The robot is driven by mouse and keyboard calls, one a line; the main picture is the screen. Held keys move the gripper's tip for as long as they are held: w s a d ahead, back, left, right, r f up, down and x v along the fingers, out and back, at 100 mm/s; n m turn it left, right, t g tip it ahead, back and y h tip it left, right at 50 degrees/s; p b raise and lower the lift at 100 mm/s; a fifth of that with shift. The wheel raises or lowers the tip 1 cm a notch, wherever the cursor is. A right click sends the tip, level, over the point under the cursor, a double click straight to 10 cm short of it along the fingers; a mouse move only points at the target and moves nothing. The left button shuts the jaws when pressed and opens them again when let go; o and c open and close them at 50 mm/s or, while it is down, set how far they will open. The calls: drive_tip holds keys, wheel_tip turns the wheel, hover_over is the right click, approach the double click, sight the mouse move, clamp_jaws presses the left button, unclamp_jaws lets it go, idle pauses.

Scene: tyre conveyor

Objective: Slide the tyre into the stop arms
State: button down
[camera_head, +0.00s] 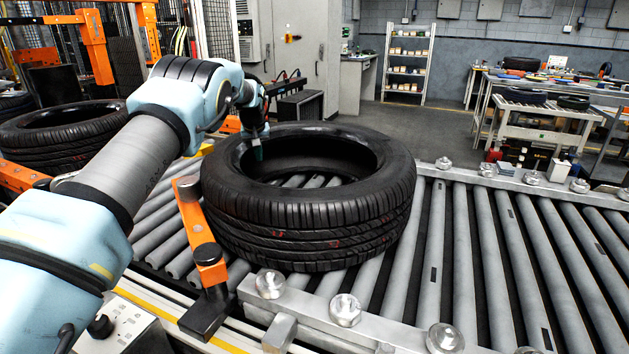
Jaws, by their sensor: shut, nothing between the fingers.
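The black tyre (310,215) lies flat on the roller conveyor in the middle of the head view. One orange stop arm (198,232) stands at the tyre's near left side, very close to it; I cannot tell whether they touch. A bit of orange behind my wrist (229,125) may be the other stop arm, mostly hidden. My arm reaches in from the left, and my gripper (257,154) points down at the left inner rim of the tyre, its tips within the hole. The gripper is shut and holds nothing. Whether it touches the inner wall is unclear.
Bare rollers (490,255) run off to the right. A metal side rail (375,330) with round knobs edges the conveyor in front, and another lies behind. A second tyre (65,135) lies at the far left near orange frames. A control box (125,325) is at lower left.

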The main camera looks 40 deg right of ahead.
drive_tip(key=shift+w+a, duration=0.15)
drive_tip(key=shift+a, duration=0.05)
wheel_tip(320, 180, up, 13)
drive_tip(key=s+p, duration=0.2)
drive_tip(key=p, duration=0.5)
drive_tip(key=shift+s, duration=0.3)
idle(0.6)
drive_tip(key=shift+d, duration=0.1)
idle(0.9)
